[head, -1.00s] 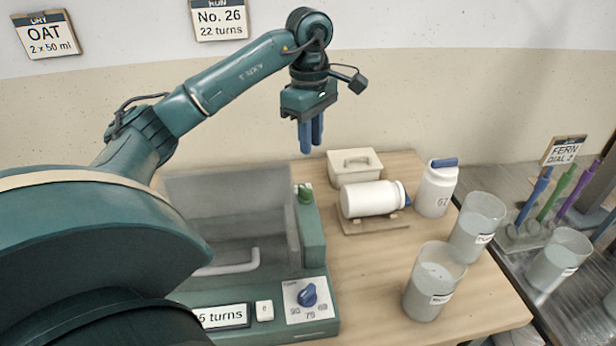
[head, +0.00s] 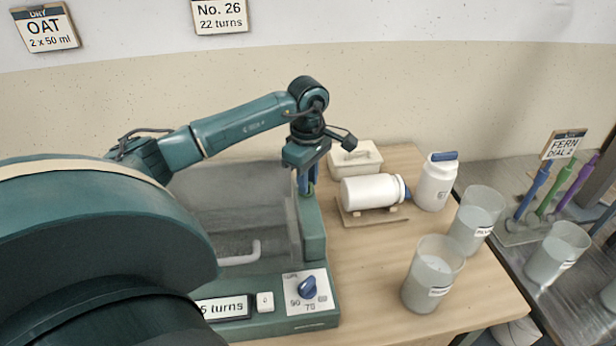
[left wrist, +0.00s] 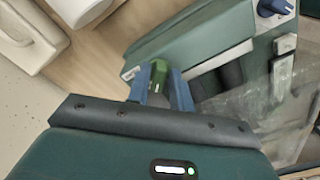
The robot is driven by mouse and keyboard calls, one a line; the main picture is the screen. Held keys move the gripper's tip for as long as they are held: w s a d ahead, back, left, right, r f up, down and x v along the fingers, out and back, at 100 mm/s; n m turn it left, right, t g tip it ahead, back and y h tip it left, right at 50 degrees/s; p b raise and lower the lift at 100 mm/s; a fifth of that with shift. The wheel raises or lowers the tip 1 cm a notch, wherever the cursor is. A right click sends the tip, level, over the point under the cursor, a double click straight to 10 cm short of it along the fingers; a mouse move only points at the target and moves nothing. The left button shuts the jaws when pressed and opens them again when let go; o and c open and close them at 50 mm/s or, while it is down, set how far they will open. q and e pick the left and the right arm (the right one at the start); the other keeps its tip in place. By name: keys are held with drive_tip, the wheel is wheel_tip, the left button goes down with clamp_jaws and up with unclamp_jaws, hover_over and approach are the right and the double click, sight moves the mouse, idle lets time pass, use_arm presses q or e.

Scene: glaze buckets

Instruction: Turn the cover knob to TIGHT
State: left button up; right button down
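The green cover knob (left wrist: 158,76) sits on the end of the teal machine's housing (left wrist: 190,42). In the head view it is mostly hidden behind my left gripper (head: 307,182). My left gripper comes down from above, and in the left wrist view its two blue fingers (left wrist: 159,90) stand on either side of the knob. The fingers look open around it, with little room; whether they touch it I cannot tell. A small pale label shows beside the knob, too small to read. My right gripper is in neither view.
A clear cover (head: 225,205) stands left of the knob. A blue dial (head: 308,288) is on the machine's front. To the right are a lying white jar (head: 370,191), a lidded box (head: 356,161), an upright bottle (head: 436,183) and two cups (head: 433,275).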

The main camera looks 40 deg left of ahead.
use_arm(q)
drive_tip(key=shift+c, duration=0.3)
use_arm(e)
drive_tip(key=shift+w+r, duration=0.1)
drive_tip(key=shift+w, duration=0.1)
use_arm(q)
clamp_jaws()
